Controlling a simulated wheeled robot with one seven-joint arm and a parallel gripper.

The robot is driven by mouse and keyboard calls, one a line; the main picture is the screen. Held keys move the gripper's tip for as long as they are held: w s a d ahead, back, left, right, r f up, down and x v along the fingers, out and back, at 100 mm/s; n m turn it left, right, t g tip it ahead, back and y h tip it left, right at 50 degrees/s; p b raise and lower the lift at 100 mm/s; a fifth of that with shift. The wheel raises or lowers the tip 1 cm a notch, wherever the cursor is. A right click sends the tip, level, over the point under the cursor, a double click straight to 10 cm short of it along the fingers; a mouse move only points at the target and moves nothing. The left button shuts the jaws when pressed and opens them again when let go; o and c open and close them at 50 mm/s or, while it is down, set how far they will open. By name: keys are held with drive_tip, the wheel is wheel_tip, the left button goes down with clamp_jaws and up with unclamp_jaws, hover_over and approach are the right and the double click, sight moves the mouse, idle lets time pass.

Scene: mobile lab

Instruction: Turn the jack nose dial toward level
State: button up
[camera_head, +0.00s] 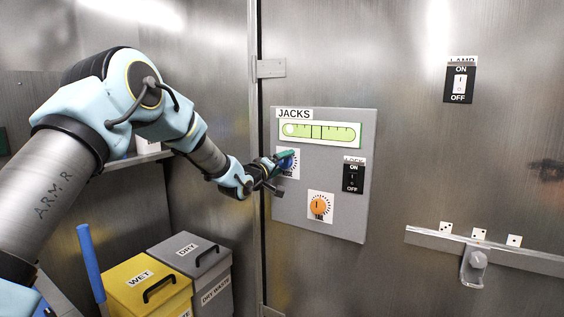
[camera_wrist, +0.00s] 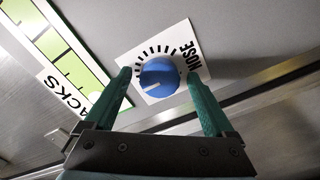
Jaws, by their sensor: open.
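The grey jacks panel (camera_head: 340,215) is on the metal wall. Its blue nose dial (camera_wrist: 159,77) sits on a white scale card in the wrist view, with a pale pointer line on its face. In the head view the dial is mostly hidden by my gripper (camera_head: 282,160). In the wrist view my gripper (camera_wrist: 163,82) is open, with one green finger on each side of the dial; I cannot tell whether they touch it. The green level gauge (camera_head: 320,133) is above, with its bubble at the left end. The orange tail dial (camera_head: 319,206) is below.
A black lock switch (camera_head: 353,177) is right of the nose dial. A lamp switch (camera_head: 460,82) and a rail (camera_head: 430,239) are farther right. A yellow wet bin (camera_head: 140,290) and a grey dry bin (camera_head: 190,252) stand below my arm.

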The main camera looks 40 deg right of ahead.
drive_tip(key=c, duration=1.4)
drive_tip(key=shift+f+b, duration=0.1)
drive_tip(key=shift+b, duration=0.35)
drive_tip(key=m+b, duration=0.1)
drive_tip(key=b, duration=0.1)
drive_tip(key=m+b, duration=0.1)
drive_tip(key=b, duration=0.1)
drive_tip(key=shift+f+m, duration=0.25)
drive_tip(key=shift+m, duration=0.15)
drive_tip(key=m+b, duration=0.5)
drive_tip(key=b, duration=0.2)
drive_tip(key=m+b, duration=0.5)
drive_tip(key=m, duration=0.1)
drive_tip(key=shift+w+r+m, duration=0.1)
drive_tip(key=shift+r+m, duration=0.05)
drive_tip(key=shift+m, duration=0.25)
drive_tip(key=m+b, duration=0.3)
drive_tip(key=m, duration=0.2)
drive_tip(key=shift+r+b, duration=0.15)
drive_tip(key=shift+b, duration=0.2)
